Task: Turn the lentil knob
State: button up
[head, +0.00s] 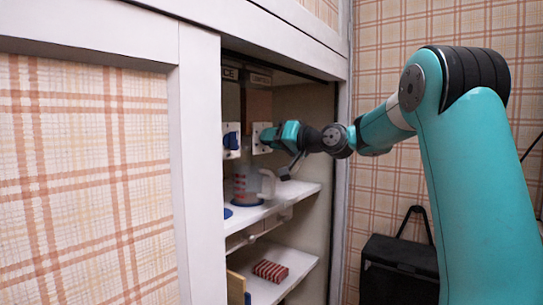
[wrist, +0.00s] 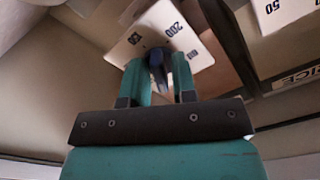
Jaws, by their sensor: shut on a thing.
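Two dispensers hang in the cabinet, under a rice label (head: 230,73) and a second label (head: 261,79) too small to read surely. The left one has a blue knob (head: 231,141) on a white plate. My gripper (head: 267,138) is at the right dispenser's plate and covers its knob in the head view. In the wrist view, my gripper (wrist: 159,88) is shut on a dark blue knob (wrist: 157,60), with a finger on each side. The white dial plate (wrist: 150,30) behind it shows 150 and 200 and sits tilted in the picture.
A clear measuring jug (head: 254,184) stands on the white shelf (head: 296,190) below the dispensers. A blue disc (head: 228,213) lies left of it. A red striped packet (head: 270,271) lies on the lower shelf. The cabinet's frame (head: 200,150) edges the opening closely.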

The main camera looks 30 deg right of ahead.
jog(key=n+b, duration=0.2)
jog(key=b, duration=0.1)
jog(key=n+b, duration=0.1)
jog(key=n, duration=0.1)
jog(key=shift+f+b, duration=0.25)
jog(key=shift+b, duration=0.15)
jog(key=shift+r+n+b, duration=0.15)
jog(key=shift+n+b, duration=0.75)
jog(key=shift+n, duration=0.2)
jog(key=o, duration=0.7)
jog(key=shift+r, duration=0.1)
jog(key=shift+c, duration=0.2)
jog(key=shift+s+d, duration=0.1)
jog(key=b+v, duration=0.2)
jog(key=v, duration=1.5)
jog(key=shift+s, duration=0.15)
